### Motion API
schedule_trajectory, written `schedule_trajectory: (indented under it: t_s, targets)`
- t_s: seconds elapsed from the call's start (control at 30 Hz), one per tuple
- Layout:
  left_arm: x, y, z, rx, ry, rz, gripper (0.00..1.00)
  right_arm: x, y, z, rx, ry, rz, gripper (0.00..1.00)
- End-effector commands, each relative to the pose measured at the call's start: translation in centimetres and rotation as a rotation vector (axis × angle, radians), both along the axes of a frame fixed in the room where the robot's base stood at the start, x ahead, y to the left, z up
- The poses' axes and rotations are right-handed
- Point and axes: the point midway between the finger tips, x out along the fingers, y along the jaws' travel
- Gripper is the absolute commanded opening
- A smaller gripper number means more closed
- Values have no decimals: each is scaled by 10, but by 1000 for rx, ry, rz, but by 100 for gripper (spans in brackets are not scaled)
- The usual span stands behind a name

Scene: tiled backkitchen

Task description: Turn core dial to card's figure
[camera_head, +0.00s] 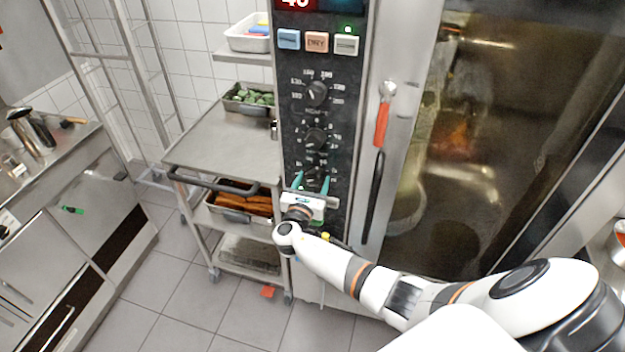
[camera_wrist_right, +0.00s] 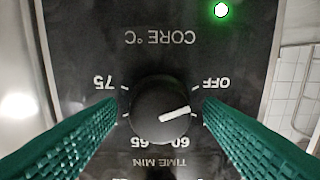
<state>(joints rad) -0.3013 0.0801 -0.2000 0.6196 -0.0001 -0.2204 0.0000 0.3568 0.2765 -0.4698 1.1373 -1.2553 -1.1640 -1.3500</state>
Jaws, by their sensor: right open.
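The core dial (camera_wrist_right: 160,100) is a black knob with a white pointer line, seen upside down in the right wrist view. Its pointer aims right and slightly up, between the OFF and 60 marks. Labels OFF, 60, 65 and 75 show around it. In the head view it is the lowest knob, largely hidden by my gripper. My right gripper (camera_head: 311,184) is open, its green fingers on either side of the dial, with a gap visible at each side in the wrist view. I cannot make out a card. My left gripper is not in view.
The black control panel (camera_head: 297,100) carries two other dials (camera_head: 317,94) above. A green lamp (camera_wrist_right: 221,10) is lit beyond the dial. A steel trolley (camera_head: 225,145) with trays stands at left.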

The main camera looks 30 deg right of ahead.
Motion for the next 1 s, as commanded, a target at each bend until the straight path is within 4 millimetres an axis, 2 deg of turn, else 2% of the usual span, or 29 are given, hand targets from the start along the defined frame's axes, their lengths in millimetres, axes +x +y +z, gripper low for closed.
schedule_trajectory:
  t_s: [0.33, 0.37, 0.6, 0.63, 1.0]
  targets:
    - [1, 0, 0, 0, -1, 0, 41, 3, -4, 0, 1, 1, 1, 61]
    - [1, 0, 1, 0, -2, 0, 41, 3, -4, 0, 1, 1, 0, 58]
    - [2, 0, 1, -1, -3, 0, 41, 3, -4, 0, 1, 1, 0, 19]
    - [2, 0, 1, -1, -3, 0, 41, 3, -4, 0, 1, 1, 0, 17]
    - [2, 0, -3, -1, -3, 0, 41, 3, -4, -1, 18, -21, 0, 17]
